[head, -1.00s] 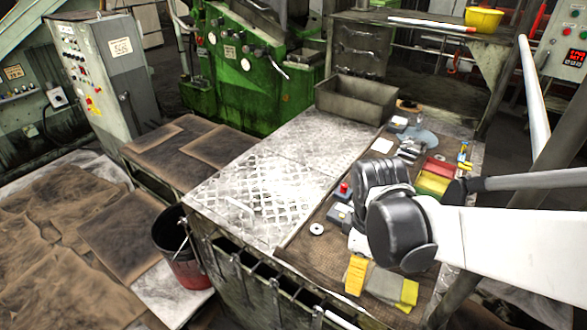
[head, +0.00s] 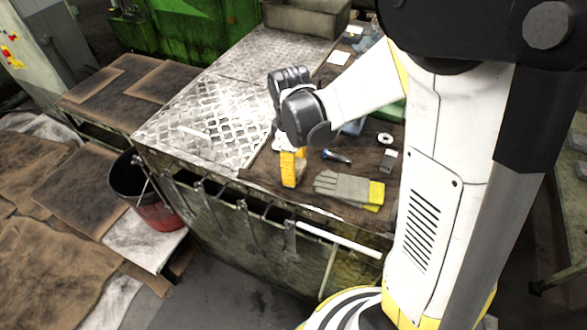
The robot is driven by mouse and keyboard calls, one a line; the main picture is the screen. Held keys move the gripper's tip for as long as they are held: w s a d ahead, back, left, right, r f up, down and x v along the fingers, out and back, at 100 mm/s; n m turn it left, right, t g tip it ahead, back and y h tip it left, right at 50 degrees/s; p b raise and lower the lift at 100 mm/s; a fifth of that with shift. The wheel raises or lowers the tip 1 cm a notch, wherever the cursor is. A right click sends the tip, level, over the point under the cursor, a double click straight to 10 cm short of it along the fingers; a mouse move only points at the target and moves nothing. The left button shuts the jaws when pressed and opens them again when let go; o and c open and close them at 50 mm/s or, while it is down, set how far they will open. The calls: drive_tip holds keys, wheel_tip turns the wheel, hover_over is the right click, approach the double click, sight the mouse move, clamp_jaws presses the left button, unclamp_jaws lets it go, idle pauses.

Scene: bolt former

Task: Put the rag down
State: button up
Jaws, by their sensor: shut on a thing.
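My gripper (head: 283,146) points down over the near part of the workbench. My own dark wrist hides most of it, and the fingertips do not show clearly. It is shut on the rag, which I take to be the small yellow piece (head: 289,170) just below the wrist. I cannot tell if the piece touches the brown mat (head: 262,168). To its right, grey and yellow gloves (head: 345,187) lie on the mat, apart from it.
A screwdriver-like tool (head: 337,156) and a pale ring (head: 385,139) lie right of the gripper. A bare metal plate (head: 215,115) covers the bench's left side. A grey bin (head: 305,18) stands at the back. A dark red-based bucket (head: 150,195) stands left of the bench.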

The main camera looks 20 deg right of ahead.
drive_tip(key=shift+f, duration=0.4)
drive_tip(key=shift+f, duration=0.25)
drive_tip(key=o, duration=1.4)
drive_tip(key=shift+r, duration=0.1)
drive_tip(key=shift+r, duration=0.1)
